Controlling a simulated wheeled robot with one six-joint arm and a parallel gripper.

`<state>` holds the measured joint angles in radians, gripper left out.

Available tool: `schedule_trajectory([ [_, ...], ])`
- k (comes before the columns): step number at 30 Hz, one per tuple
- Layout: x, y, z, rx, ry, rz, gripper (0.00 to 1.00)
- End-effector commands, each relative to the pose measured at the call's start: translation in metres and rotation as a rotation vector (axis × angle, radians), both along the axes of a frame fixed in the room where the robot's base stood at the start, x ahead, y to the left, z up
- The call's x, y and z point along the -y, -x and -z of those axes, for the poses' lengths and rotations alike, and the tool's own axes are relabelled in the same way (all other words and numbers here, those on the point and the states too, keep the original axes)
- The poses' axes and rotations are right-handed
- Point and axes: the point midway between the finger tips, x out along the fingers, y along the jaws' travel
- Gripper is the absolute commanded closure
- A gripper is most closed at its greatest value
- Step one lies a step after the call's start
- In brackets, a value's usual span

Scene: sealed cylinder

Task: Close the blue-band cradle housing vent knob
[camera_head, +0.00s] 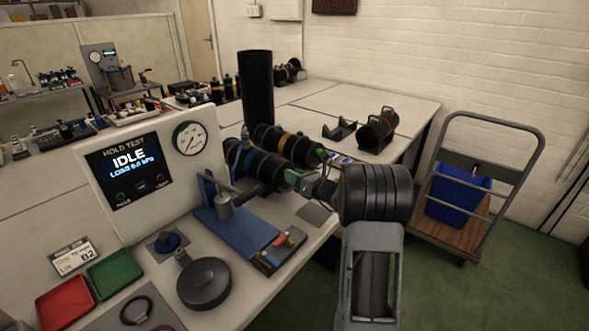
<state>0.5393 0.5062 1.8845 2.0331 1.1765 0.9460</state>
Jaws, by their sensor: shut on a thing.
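The blue-band housing (262,168) is a black cylinder with a blue ring near its left end, lying on its side on the bench. A green knob (291,175) shows at its right end. My gripper (300,179) reaches in from the right and is shut on this green knob. The fingertips are small here and partly hide the knob, so its turn angle cannot be read. The cradle under the housing is mostly hidden.
A yellow-band cylinder (282,143) lies close behind, with its own green knob (320,153). The hold-test panel (130,172) reads IDLE. A blue fixture (238,228) stands in front. A tall black tube (257,88) stands behind. A cart (460,215) is at right.

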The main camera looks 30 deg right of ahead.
Motion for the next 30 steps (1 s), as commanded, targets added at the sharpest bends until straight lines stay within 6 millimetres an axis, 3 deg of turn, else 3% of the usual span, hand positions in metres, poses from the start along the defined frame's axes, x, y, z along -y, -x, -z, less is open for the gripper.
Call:
schedule_trajectory([
  [15,0.0,-0.0001,-0.0028,-0.165,-0.353,0.001,0.96],
  [30,0.0001,-0.0001,-0.0004,-0.214,-0.464,-0.001,0.96],
])
